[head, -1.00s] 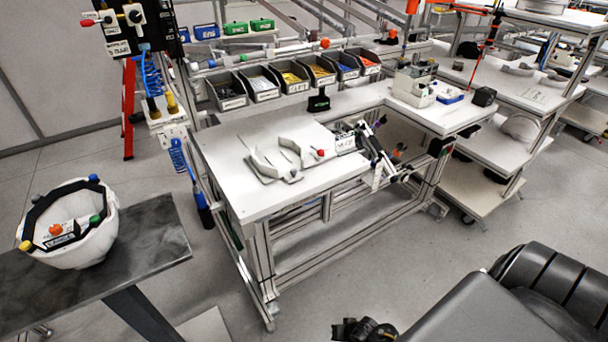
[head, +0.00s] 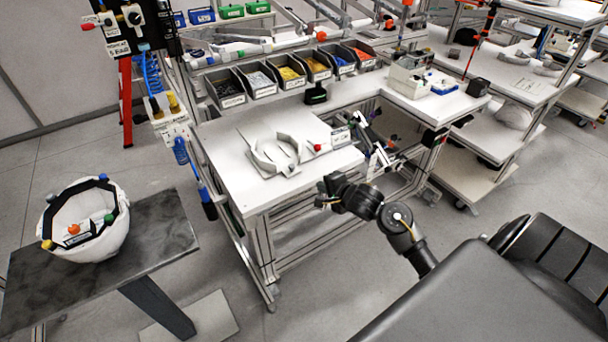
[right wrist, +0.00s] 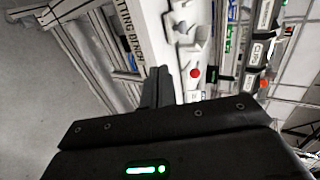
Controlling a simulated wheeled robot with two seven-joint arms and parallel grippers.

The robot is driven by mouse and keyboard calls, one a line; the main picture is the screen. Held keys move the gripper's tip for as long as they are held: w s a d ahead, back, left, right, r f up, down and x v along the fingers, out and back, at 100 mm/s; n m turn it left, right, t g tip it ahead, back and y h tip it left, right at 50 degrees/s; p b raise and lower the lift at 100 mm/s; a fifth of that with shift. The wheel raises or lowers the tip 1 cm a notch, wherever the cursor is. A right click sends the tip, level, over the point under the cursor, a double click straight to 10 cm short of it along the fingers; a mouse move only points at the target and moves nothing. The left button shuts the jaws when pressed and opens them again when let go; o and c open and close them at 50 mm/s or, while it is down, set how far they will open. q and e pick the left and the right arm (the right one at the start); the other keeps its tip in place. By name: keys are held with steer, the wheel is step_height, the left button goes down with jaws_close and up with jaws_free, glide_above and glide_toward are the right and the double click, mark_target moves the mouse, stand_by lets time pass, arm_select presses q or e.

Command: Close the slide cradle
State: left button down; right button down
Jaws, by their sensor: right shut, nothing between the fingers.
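The slide cradle (head: 270,160) is a pale grey fixture of curved jaws lying on the white bench. A red knob (head: 317,148) sits at its right end. A gap shows between its curved parts; I cannot tell exactly how wide it is. The knob also shows in the right wrist view (right wrist: 195,73), with pale cradle parts (right wrist: 186,38) above it. My right gripper (head: 322,195) is shut and empty, in front of the bench's near edge and apart from the cradle. Its fingers show in the right wrist view (right wrist: 157,86). My left gripper is not in view.
A white helmet shell (head: 95,240) stands on a dark table (head: 160,235) at the left. Grey bins (head: 258,82) of small parts line the back of the bench. A dark clamp-like mechanism (head: 372,140) is right of the cradle. The bench's front left is clear.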

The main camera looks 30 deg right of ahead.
steer(key=p, duration=0.1)
glide_toward(299, 173)
steer(key=w+f, duration=0.2)
steer(key=f, duration=0.1)
steer(key=shift+a+f, duration=0.1)
steer(key=shift+w+p, duration=0.5)
steer(key=shift+w, duration=1.25)
